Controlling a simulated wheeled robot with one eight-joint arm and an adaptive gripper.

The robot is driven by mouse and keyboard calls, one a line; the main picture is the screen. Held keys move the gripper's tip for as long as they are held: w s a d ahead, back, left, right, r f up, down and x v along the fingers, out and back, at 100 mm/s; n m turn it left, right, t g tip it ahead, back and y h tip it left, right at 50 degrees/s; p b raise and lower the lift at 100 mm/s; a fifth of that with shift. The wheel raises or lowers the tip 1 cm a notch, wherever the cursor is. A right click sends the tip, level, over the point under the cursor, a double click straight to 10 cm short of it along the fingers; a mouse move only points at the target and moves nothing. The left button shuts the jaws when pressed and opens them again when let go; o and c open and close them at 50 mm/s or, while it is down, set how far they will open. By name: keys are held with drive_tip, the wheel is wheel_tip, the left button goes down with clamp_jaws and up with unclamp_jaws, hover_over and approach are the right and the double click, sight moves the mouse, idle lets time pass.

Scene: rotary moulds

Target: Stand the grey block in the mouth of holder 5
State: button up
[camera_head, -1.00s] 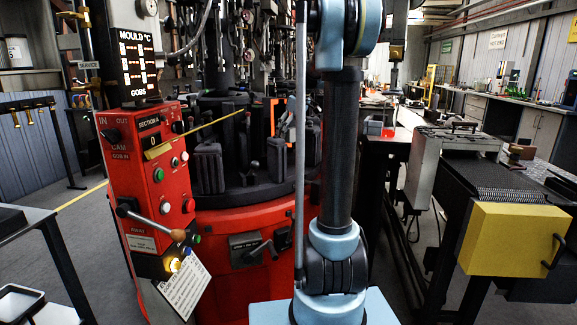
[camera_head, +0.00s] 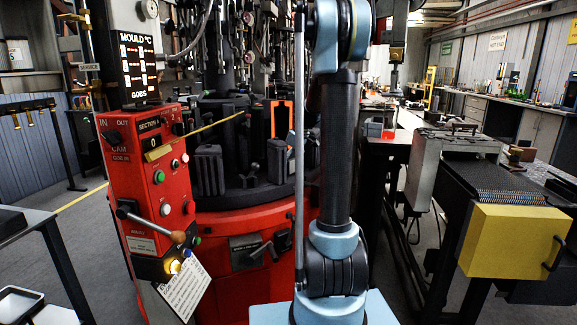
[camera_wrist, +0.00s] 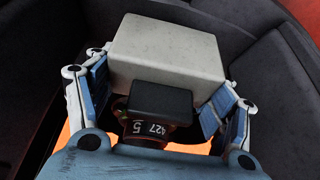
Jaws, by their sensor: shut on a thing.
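In the wrist view the pale grey block (camera_wrist: 166,50) sits between the two fingers of my gripper (camera_wrist: 162,84), which is shut on it. A smaller dark piece (camera_wrist: 158,103) shows in front of the block, above a label (camera_wrist: 146,129) reading 427 and 5. This looks like part of holder 5, but its mouth is not clear to see. I cannot tell whether the block touches it. In the head view my gripper and the block are hidden behind my arm.
Dark moulds (camera_head: 207,170) stand on the red rotary machine (camera_head: 250,222), with an orange frame (camera_head: 288,104) among them. A red control panel (camera_head: 155,170) stands at left. A conveyor with a yellow box (camera_head: 512,240) is at right. Dark curved walls (camera_wrist: 285,75) surround the wrist view.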

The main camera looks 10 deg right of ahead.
drive_tip(key=shift+f, duration=0.5)
drive_tip(key=o, duration=1.7)
drive_tip(key=v, duration=1.2)
